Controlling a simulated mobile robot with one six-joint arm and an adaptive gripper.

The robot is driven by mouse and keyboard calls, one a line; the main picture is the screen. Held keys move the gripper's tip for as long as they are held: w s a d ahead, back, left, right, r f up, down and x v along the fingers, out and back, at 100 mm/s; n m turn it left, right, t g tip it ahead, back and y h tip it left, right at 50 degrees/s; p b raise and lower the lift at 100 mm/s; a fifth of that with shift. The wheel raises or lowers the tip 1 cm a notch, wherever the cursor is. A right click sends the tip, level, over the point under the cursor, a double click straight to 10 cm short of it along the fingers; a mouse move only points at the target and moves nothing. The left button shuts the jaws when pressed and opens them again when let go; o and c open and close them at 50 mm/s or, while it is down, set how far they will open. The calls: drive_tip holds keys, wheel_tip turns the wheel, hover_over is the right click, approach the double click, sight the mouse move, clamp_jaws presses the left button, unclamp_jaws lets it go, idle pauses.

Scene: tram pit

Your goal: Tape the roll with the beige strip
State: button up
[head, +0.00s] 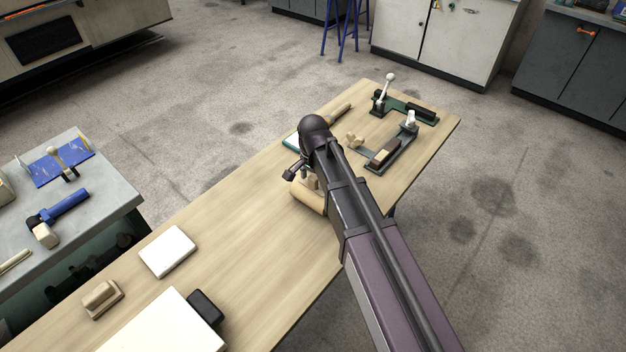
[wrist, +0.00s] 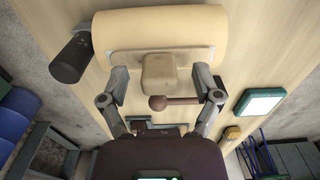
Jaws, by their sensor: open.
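A thick beige roll (head: 308,198) lies on the wooden table under my arm. It fills the top of the wrist view (wrist: 160,22). A beige strip with a pale edge (wrist: 125,56) lies against the roll's near side, and a beige block (wrist: 158,75) stands out from it. My gripper (wrist: 160,80) is open, with one finger on each side of the block. A gap shows on both sides, so the fingers do not appear to press on it. In the head view, my arm hides much of the roll and my gripper (head: 302,172).
A clamp fixture (head: 384,155) and a lever fixture (head: 404,107) stand at the table's far end. A white pad (head: 168,250) and a wooden block (head: 102,298) lie at the near left. A grey bench (head: 115,190) stands left. Mid-table is clear.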

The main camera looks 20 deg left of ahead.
drive_tip(key=shift+r+p, duration=3.9)
drive_tip(key=shift+r, duration=0.15)
drive_tip(key=shift+d, duration=0.1)
drive_tip(key=s+d+n, duration=0.2)
drive_tip(key=s+d, duration=0.1)
drive_tip(key=d, duration=1.5)
drive_tip(key=s+d+n, duration=0.2)
drive_tip(key=d, duration=1.6)
drive_tip(key=shift+s+d+n, duration=0.3)
drive_tip(key=shift+s+d, duration=0.05)
drive_tip(key=shift+s, duration=0.05)
